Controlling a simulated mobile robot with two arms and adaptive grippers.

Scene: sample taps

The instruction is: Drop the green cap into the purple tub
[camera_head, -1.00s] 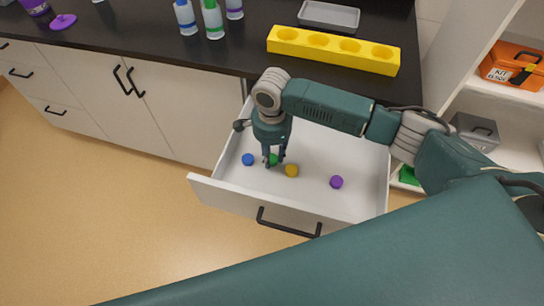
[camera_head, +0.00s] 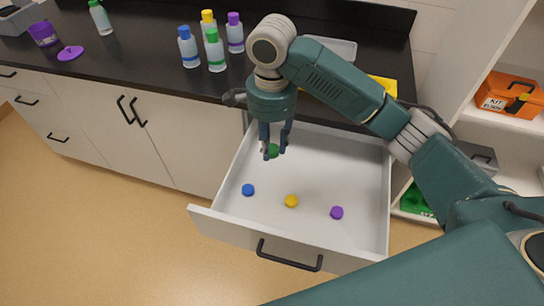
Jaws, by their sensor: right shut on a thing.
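The green cap (camera_head: 272,151) is held between the fingers of my right gripper (camera_head: 272,152), which is shut on it. The gripper points down and is raised above the open white drawer (camera_head: 340,165). The purple tub (camera_head: 43,34) stands on the dark counter at the far left. A purple lid-like disc (camera_head: 70,53) lies beside it on the counter. My left gripper is not in view.
A blue cap (camera_head: 248,190), a yellow cap (camera_head: 291,201) and a purple cap (camera_head: 337,212) lie in the drawer. Several bottles (camera_head: 214,52) stand on the counter (camera_head: 140,60) between the tub and my arm. A yellow rack (camera_head: 386,86) is partly hidden behind my arm.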

